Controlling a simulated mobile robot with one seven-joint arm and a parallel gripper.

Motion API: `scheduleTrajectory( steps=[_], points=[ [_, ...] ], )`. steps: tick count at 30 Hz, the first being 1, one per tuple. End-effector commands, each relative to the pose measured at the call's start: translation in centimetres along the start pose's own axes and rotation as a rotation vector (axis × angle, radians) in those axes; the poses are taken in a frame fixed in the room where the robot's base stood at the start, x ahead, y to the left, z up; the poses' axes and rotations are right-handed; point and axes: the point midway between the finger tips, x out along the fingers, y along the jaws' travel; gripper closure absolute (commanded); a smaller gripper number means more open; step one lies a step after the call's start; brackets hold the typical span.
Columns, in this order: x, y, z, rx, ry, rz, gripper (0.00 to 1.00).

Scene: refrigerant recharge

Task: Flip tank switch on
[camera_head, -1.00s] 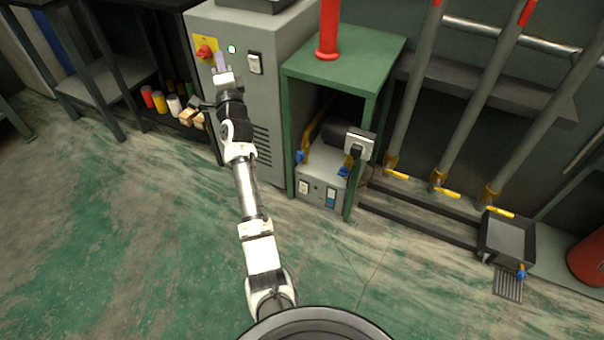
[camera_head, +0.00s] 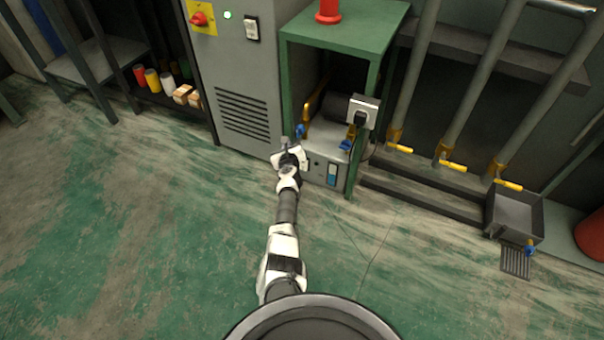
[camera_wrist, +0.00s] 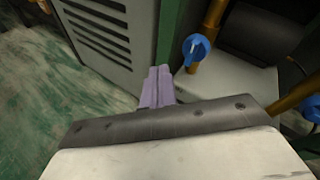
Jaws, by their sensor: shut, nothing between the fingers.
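A low grey unit (camera_head: 317,170) sits under the green table and carries two switches on its front. The blue rocker switch (camera_head: 332,173) on the right is in plain view; the left one is mostly hidden behind my gripper. A light rocker switch (camera_head: 252,27) is on the grey cabinet. I cannot tell which is the tank switch. My gripper (camera_head: 287,142) is in front of the unit's left end, near the table leg. In the wrist view my gripper (camera_wrist: 157,85) has its purple fingers together, with nothing between them.
The green table (camera_head: 345,35) has a leg (camera_wrist: 170,35) close beside my fingers. A blue valve handle (camera_wrist: 196,48) on a brass pipe stands right of them. The grey cabinet (camera_head: 240,75) with a red knob (camera_head: 200,19) stands left. The floor in front is clear.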

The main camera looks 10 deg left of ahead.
Motion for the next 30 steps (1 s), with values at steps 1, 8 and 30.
scheduleTrajectory(
  steps=[1, 8, 30],
  points=[
    [0.1, 0.6, -3.1, 0.075, 0.037, 0.008, 1.0],
    [-0.7, 3.2, -12.4, 0.394, 0.17, 0.027, 1.0],
    [-1.7, 5.3, -17.4, 0.596, 0.249, 0.026, 1.0]
  ],
)
